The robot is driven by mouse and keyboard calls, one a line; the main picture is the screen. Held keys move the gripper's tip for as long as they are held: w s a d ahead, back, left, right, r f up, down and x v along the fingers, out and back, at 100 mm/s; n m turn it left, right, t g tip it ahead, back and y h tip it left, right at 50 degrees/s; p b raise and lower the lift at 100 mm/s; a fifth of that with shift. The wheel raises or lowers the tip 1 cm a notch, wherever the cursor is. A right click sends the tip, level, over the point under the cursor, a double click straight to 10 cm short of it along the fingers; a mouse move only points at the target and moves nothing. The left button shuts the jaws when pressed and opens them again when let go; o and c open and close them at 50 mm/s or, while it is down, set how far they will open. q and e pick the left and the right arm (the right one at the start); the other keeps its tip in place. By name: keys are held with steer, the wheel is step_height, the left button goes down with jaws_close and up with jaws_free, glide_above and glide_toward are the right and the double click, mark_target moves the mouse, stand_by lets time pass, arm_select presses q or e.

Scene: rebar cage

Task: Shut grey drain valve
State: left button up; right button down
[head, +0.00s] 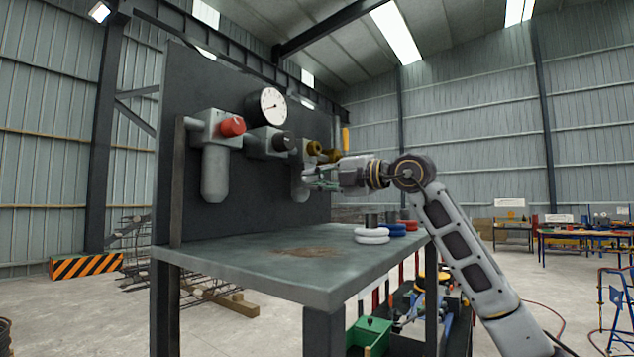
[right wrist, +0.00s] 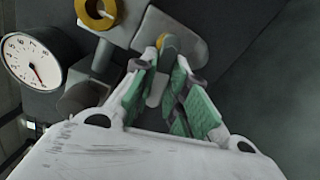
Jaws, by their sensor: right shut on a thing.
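A grey air unit is mounted on a dark upright panel (head: 250,185). Its right-hand grey bowl (head: 299,182) is partly behind my right gripper (head: 322,179). In the right wrist view, the green-padded fingers of this gripper (right wrist: 163,58) converge at a grey body (right wrist: 190,40). A small yellowish piece (right wrist: 167,43) shows between the fingertips. The fingers are shut on a small part there, apparently the grey drain valve, which they mostly hide. Its handle angle cannot be made out. My left gripper is out of view.
A white gauge (head: 267,106), a red knob (head: 232,127), a black knob (head: 284,141) and a brass fitting (head: 314,148) sit close by on the panel. White rings (head: 371,236) and blue rings lie on the bench (head: 300,275). The bench's front left is clear.

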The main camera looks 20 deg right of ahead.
steer(key=shift+r+m, duration=0.35)
steer(key=shift+m, duration=0.95)
steer(key=c, duration=1.4)
jaws_free()
steer(key=shift+s+d, duration=0.1)
steer(key=shift+v, duration=5.9)
